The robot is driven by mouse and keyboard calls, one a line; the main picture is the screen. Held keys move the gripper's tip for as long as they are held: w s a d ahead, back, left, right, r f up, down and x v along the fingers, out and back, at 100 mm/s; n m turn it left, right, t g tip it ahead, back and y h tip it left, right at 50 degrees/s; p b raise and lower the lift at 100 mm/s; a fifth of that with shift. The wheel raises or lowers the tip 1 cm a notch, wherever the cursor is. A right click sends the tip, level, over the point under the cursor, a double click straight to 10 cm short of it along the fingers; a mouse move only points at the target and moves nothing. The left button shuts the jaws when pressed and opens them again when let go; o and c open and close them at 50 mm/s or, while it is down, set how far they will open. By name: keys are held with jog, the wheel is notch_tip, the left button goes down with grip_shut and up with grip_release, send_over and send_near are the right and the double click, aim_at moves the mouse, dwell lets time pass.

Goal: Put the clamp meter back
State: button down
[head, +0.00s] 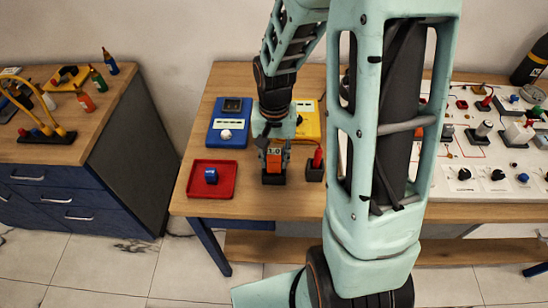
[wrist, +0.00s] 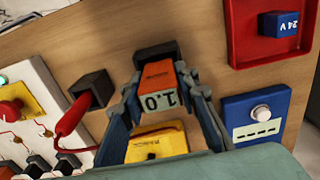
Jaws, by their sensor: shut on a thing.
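The orange clamp meter (head: 274,160), with 1.0 on its light top face, is upright between the fingers of my gripper (head: 273,146). In the wrist view the clamp meter (wrist: 159,74) shows between both fingertips of my gripper (wrist: 163,88), which is shut on it. A black holder (head: 273,179) is directly under the meter, and it shows beyond the meter in the wrist view (wrist: 153,52). The meter's lower end meets or overlaps the holder; I cannot tell how deep it sits.
A red probe stands in a black block (head: 315,172) close on the right. A red tray (head: 228,192) with a blue 24 V block (head: 211,176) is on the left. Behind are a blue meter (head: 215,137) and a yellow device (head: 309,130). The table front (head: 262,207) is clear.

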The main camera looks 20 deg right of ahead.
jog(key=c, duration=1.5)
grip_release()
jog(key=shift+f, duration=0.1)
jog(key=shift+w+r, duration=0.1)
jog(key=shift+r, duration=0.6)
notch_tip(320, 180, up, 11)
